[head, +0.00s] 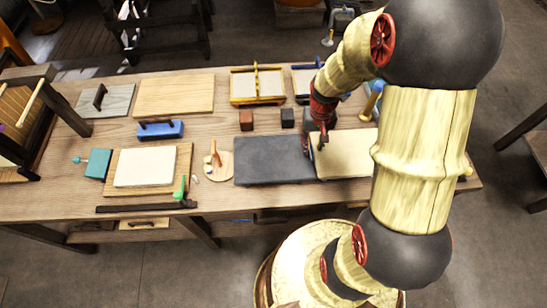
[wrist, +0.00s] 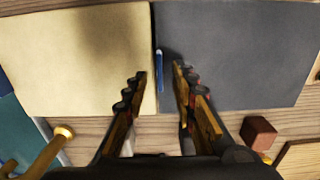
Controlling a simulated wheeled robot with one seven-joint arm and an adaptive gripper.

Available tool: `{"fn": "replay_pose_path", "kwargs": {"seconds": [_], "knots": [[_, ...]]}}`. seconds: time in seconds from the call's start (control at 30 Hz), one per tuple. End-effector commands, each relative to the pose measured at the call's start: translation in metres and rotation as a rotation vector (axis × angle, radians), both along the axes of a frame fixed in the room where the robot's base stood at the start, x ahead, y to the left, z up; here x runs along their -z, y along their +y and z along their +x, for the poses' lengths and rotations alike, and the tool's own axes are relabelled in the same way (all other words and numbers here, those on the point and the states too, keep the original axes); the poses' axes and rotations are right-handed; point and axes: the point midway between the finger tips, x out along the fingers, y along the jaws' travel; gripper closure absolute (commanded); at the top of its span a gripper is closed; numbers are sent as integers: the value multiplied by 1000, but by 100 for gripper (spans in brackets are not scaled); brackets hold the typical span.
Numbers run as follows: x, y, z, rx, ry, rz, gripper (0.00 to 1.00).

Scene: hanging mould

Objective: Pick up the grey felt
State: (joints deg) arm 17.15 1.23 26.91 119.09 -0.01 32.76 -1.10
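The grey felt appears to be the dark grey rectangular pad (head: 268,160) lying flat on the wooden table, left of a cream pad (head: 345,158). In the wrist view the grey pad (wrist: 240,55) fills the right side and the cream pad (wrist: 70,60) the left, their edges side by side. My gripper (head: 310,150) points down over the seam between them. In the wrist view my gripper (wrist: 161,80) has its two fingers apart, one on each side of the seam. A thin blue strip (wrist: 160,70) shows between the fingers. Fingertip contact with either pad cannot be told.
Brown block (head: 246,120) and dark block (head: 287,118) stand behind the grey pad. A round wooden disc (head: 218,166) with a peg is at its left. A framed tray (head: 257,88) sits at the back. My arm hides the table's right end.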

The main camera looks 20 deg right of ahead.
Motion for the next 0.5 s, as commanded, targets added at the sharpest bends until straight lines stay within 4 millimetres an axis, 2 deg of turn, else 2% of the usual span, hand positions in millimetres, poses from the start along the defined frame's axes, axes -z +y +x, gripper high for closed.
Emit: {"fn": "replay_pose_path", "kwargs": {"seconds": [0.03,0.2,0.43,0.5], "knots": [[12,0,0,0,3,1,73],[31,-1,1,0,1,0,73],[31,-1,1,0,0,0,73],[31,-1,1,0,0,0,77]]}}
